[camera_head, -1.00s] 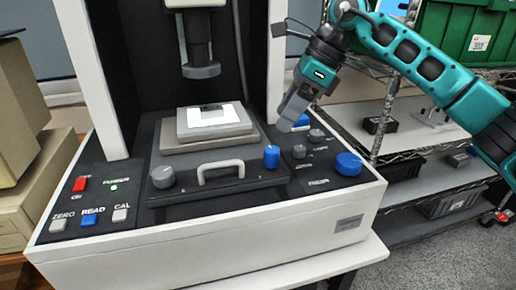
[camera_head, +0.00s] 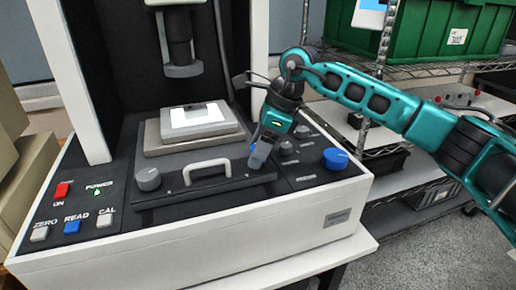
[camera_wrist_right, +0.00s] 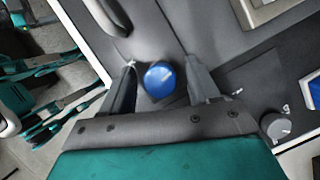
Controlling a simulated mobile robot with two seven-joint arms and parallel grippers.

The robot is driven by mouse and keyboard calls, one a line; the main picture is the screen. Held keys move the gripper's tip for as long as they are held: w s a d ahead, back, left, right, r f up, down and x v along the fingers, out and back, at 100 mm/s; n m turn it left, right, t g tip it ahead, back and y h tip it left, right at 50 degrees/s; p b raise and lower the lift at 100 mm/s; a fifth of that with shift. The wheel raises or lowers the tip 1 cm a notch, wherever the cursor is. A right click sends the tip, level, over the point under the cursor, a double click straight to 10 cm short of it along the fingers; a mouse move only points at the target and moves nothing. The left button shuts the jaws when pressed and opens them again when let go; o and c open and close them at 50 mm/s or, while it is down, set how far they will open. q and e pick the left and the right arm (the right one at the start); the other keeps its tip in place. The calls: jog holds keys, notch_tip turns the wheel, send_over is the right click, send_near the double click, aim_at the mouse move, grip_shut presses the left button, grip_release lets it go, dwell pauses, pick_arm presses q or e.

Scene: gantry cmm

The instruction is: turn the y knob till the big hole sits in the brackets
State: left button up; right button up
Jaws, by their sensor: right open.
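The measuring machine's stage holds a pale block with a bright white top (camera_head: 198,115); no hole or brackets can be made out on it. A blue knob (camera_wrist_right: 160,79) stands on the dark stage front and shows from above in the right wrist view. I cannot read a label on it. My left gripper is in neither view.
A grey knob (camera_head: 148,179) and white handle (camera_head: 207,173) sit left of my right gripper. A larger blue knob (camera_head: 335,158) and small grey knobs are on the right panel. The probe column (camera_head: 181,45) hangs above the block. A wire shelf with green bins (camera_head: 425,32) stands right.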

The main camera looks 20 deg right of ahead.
jog(key=shift+a+f, duration=0.1)
jog(key=shift+f, duration=0.05)
jog(key=c, duration=1)
jog(key=shift+c, duration=0.2)
